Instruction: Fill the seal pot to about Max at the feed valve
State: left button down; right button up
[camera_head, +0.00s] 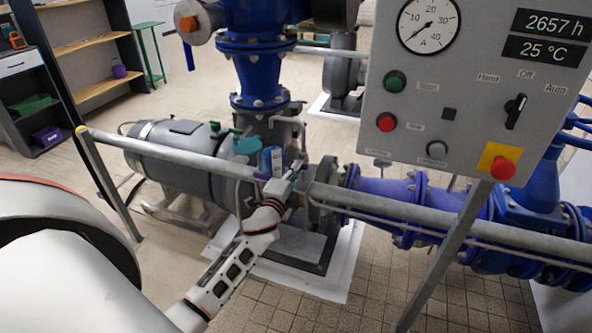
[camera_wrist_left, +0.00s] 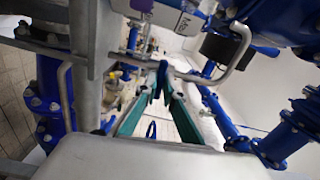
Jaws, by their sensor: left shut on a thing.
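The seal pot (camera_head: 271,162) appears to be the small pale and blue vessel beside the pump. A close part of it with a tilted label reading "Max" shows at the top of the left wrist view (camera_wrist_left: 180,18). The liquid level cannot be made out. My left gripper (camera_head: 294,171) is at the pipework just right of the pot. In the left wrist view its green fingers (camera_wrist_left: 160,84) close on a small blue handle (camera_wrist_left: 159,80), which looks like the feed valve's lever. The fingers mostly hide this handle in the head view. My right gripper is not in view.
A grey handrail (camera_head: 420,204) crosses in front of the pump (camera_head: 172,158), close to my left forearm. The control panel (camera_head: 460,100) fills the upper right. Blue pipes (camera_head: 400,193) run right. In the wrist view, a bent metal pipe (camera_wrist_left: 238,50) passes near the fingers.

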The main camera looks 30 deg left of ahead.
pick_arm(q)
jog(key=shift+r+m, duration=0.2)
jog(key=shift+m, duration=0.2)
jog(key=c, duration=2.2)
grip_release()
jog(key=shift+o, duration=0.2)
jog(key=shift+w+f, duration=0.1)
jog(key=v, duration=1.2)
jog(key=shift+d, duration=0.1)
